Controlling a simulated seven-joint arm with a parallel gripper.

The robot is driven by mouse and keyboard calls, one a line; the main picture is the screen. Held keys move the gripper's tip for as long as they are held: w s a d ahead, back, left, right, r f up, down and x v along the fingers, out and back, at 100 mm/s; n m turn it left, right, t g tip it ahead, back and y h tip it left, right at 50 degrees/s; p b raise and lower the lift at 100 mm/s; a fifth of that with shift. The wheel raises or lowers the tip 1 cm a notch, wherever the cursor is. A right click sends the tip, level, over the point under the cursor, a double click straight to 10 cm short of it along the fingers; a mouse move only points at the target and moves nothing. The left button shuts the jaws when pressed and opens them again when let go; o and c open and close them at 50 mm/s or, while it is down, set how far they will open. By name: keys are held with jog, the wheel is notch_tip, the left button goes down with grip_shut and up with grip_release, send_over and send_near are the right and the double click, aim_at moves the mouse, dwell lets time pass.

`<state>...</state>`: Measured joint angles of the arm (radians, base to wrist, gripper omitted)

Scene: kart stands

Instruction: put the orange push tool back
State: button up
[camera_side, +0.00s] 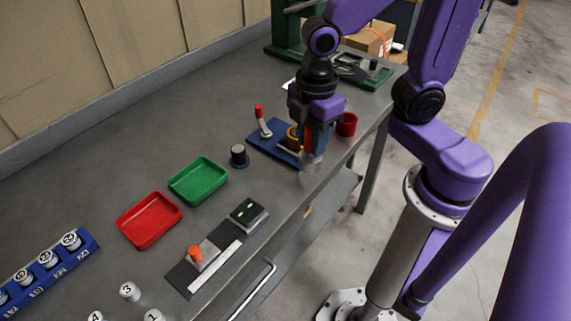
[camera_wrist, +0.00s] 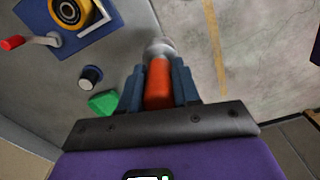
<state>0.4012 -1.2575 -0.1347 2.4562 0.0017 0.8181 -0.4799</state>
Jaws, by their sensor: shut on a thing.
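The orange push tool (camera_wrist: 158,82) is between the two fingers of my gripper (camera_wrist: 158,88) in the wrist view, with a pale grey round end beyond the fingertips. In the side view my gripper (camera_side: 309,136) is shut on it, pointing down near the table's right edge. The tool's grey end (camera_side: 311,160) shows below the fingers; most of its orange body is hidden there. A red cup (camera_side: 347,125) stands just right of my gripper. I cannot tell whether the tool touches anything below.
A blue fixture (camera_side: 263,142) with a red-tipped lever (camera_side: 260,114) and yellow ring (camera_wrist: 69,12) is close left of the gripper. A dark knob (camera_side: 239,156), green tray (camera_side: 198,180) and red tray (camera_side: 149,219) stand farther left. Bare table lies behind them.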

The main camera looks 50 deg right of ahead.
jog(key=shift+w+a+f, duration=0.3)
jog(key=shift+w+f, duration=0.5)
jog(key=shift+f, duration=0.7)
jog(key=shift+w+a+f, duration=0.35)
jog(key=shift+w+f, duration=0.5)
jog(key=shift+f, duration=0.7)
jog(key=shift+w+a+f, duration=0.3)
jog(key=shift+w+f, duration=0.5)
jog(key=shift+f, duration=0.7)
jog(key=shift+f, duration=0.2)
jog(key=o, duration=1.1)
jog(key=shift+c, duration=0.2)
jog(key=shift+r, duration=0.1)
